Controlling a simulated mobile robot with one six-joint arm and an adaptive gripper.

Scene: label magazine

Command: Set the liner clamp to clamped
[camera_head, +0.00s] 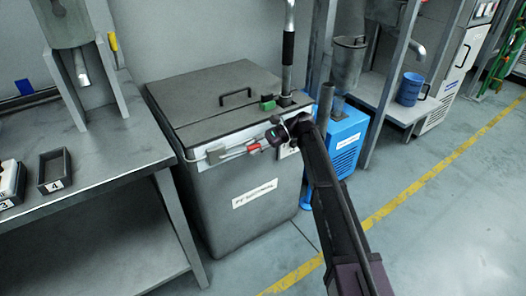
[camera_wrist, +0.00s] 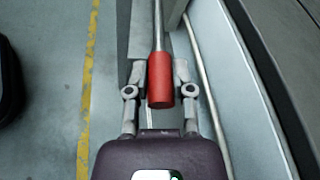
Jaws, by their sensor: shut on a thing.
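The clamp lever has a red grip (camera_head: 254,147) on a metal rod, at the upper front edge of a grey lidded bin (camera_head: 220,210). In the head view the metal clamp part (camera_head: 217,155) lies left of the red grip, against the bin's pale rim. My gripper (camera_head: 268,142) reaches the red grip from the right. In the wrist view my gripper (camera_wrist: 160,78) has one finger on each side of the red grip (camera_wrist: 160,82) and is shut on it. The rod runs away from the grip toward the top of that view.
The bin's lid (camera_head: 215,92) is down, with a black handle (camera_head: 235,95) and a green block (camera_head: 268,102) on top. A steel bench (camera_head: 90,155) stands at left with a small bin marked 4 (camera_head: 54,170). A blue unit (camera_head: 343,140) stands close at right. Floor is clear in front.

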